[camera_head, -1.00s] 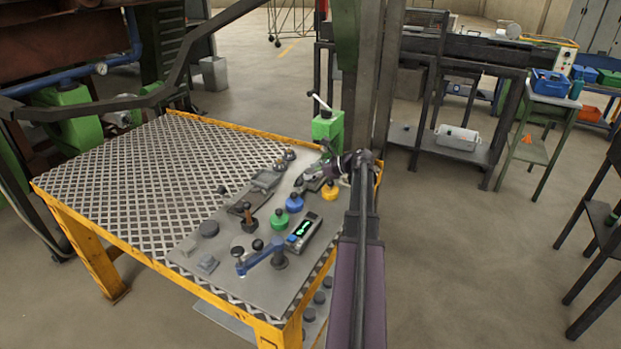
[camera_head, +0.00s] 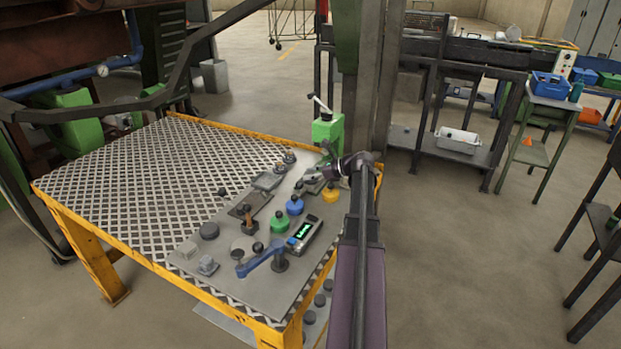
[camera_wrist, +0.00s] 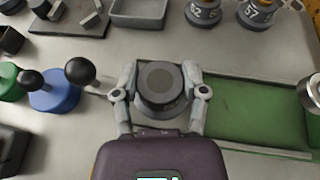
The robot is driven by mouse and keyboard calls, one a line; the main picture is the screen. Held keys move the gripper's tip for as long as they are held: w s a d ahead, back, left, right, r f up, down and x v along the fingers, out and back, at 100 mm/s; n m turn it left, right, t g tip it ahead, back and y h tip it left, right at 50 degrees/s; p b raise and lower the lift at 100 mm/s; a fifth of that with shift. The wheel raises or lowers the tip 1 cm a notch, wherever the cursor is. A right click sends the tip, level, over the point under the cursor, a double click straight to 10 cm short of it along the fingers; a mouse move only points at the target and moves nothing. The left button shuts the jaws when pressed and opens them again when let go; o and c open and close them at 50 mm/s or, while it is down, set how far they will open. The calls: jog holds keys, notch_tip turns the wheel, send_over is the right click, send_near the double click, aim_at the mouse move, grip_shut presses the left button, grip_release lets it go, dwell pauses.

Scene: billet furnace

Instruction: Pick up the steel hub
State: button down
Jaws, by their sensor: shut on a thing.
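The steel hub (camera_wrist: 161,84) is a dark grey round piece with a flat, darker disc on top. In the wrist view it stands upright between the two fingers of my gripper (camera_wrist: 160,93), which is shut on it from both sides. The hub is at the left end of a green-floored tray or recess (camera_wrist: 258,108); I cannot tell whether its base touches the surface. In the head view my gripper (camera_head: 333,172) is at the far right part of the grey plate, and my arm hides most of it and the hub.
A blue-based knob (camera_wrist: 54,92) and a green one (camera_wrist: 10,82) stand left of the gripper. Numbered weights (camera_wrist: 203,12) and a shallow grey tray (camera_wrist: 138,12) lie beyond. A green press (camera_head: 327,130) stands close behind. The table's left tread-plate area (camera_head: 130,185) is clear.

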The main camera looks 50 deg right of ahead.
aim_at(310, 173)
jog(key=shift+r, duration=0.2)
notch_tip(310, 173, up, 4)
jog(key=p, duration=0.4)
jog(key=shift+f, duration=0.15)
jog(key=s+d+p, duration=0.1)
jog(key=s, duration=1.5)
jog(key=shift+d+r, duration=0.35)
jog(key=shift+r, duration=0.1)
notch_tip(310, 173, up, 15)
jog(key=p, duration=1.5)
jog(key=shift+w, duration=0.15)
